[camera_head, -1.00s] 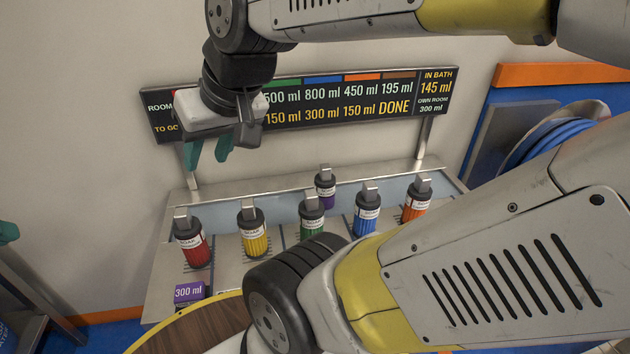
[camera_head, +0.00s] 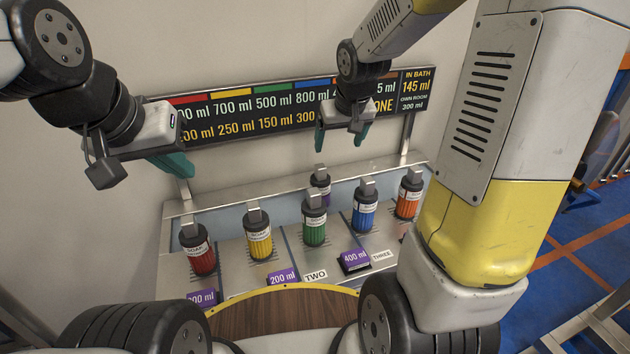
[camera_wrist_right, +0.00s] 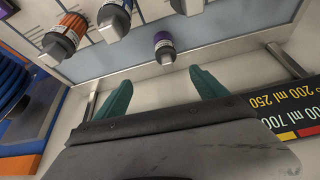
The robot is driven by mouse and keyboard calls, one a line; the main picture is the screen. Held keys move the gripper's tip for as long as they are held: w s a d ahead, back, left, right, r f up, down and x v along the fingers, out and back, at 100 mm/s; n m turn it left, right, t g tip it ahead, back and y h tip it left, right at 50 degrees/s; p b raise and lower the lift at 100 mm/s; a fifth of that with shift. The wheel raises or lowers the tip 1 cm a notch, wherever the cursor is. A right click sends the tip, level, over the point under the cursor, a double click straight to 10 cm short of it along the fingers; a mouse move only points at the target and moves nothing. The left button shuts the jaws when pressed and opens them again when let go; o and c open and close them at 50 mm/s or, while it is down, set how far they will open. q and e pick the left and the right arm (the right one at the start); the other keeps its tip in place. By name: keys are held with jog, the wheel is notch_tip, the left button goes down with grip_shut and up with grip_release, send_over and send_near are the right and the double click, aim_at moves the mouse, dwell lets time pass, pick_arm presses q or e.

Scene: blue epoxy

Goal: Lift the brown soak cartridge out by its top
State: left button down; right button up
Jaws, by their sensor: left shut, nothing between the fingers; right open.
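No brown cartridge can be made out in these frames; my right arm covers the right end of the rack. My right gripper (camera_head: 342,138) is open and empty, in front of the sign and above the back of the rack. Its fingers also show apart in the right wrist view (camera_wrist_right: 164,90), with the purple cartridge (camera_wrist_right: 164,46) beyond the gap between them and not touched. In the head view, that purple cartridge (camera_head: 320,181) stands in the back, behind the green one. My left gripper (camera_head: 176,165) is shut and empty at upper left, above the red cartridge.
A sign (camera_head: 270,128) with volumes is behind. A round wooden top (camera_head: 270,315) is in front.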

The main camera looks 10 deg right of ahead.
aim_at(319, 182)
jog(key=shift+n+g, duration=0.3)
jog(key=shift+n, duration=0.2)
jog(key=x, duration=0.8)
jog(key=w+a+x, duration=0.1)
jog(key=x, duration=0.7)
jog(key=w+a+r+x, duration=0.1)
jog(key=x, duration=0.8)
jog(key=shift+w, duration=0.2)
jog(key=shift+r, duration=0.1)
jog(key=shift+c, duration=0.2)
jog(key=c, duration=1.7)
